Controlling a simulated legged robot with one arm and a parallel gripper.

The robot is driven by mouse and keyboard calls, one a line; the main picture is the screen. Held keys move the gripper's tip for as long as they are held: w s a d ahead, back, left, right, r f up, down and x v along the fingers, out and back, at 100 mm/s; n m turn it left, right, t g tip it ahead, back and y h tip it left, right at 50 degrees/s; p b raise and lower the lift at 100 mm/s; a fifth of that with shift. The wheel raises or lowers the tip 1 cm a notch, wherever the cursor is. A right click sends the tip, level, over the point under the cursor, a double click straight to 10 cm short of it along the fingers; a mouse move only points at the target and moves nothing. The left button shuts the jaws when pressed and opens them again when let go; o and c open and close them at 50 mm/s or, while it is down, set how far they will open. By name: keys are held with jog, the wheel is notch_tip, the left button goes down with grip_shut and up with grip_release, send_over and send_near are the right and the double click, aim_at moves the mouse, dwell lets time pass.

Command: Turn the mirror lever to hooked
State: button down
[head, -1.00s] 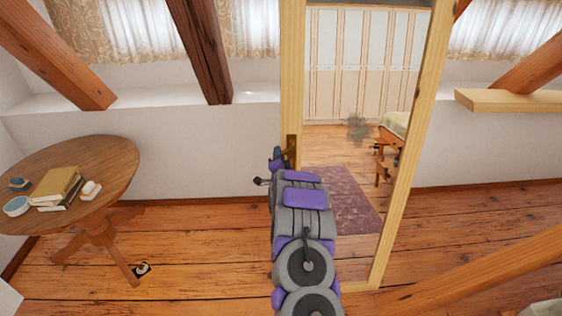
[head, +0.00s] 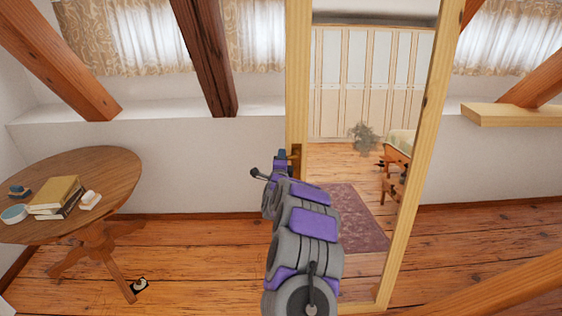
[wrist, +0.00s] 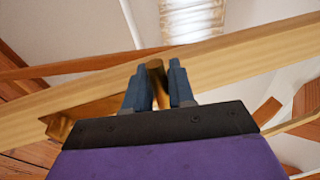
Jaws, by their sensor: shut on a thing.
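The tall mirror (head: 345,160) has a pale timber frame (head: 419,150) and stands in the middle of the head view. A brass fitting (head: 296,156) sits on its left post. In the wrist view, the brass lever (wrist: 156,72) sticks up between the two blue fingers of my gripper (wrist: 160,88), which is shut on it. A brass plate (wrist: 62,126) shows behind, lower left. In the head view, my gripper (head: 283,157) is at the left post beside the fitting. My arm covers the lower left of the mirror, and the lever's angle is hard to tell there.
A round wooden table (head: 110,175) with books (head: 55,195), a bowl and small items stands at the left. A small dark and white object (head: 139,286) lies on the floor by it. Sloping timber beams (head: 205,55) cross both sides. Floor between table and mirror is clear.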

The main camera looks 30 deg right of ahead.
jog(key=shift+s+d+f, duration=0.15)
jog(key=shift+f, duration=0.1)
jog(key=c, duration=1.1)
grip_release()
jog(key=shift+d+r, duration=0.1)
jog(key=p+v, duration=0.2)
jog(key=v, duration=1.5)
jog(key=shift+p, duration=0.4)
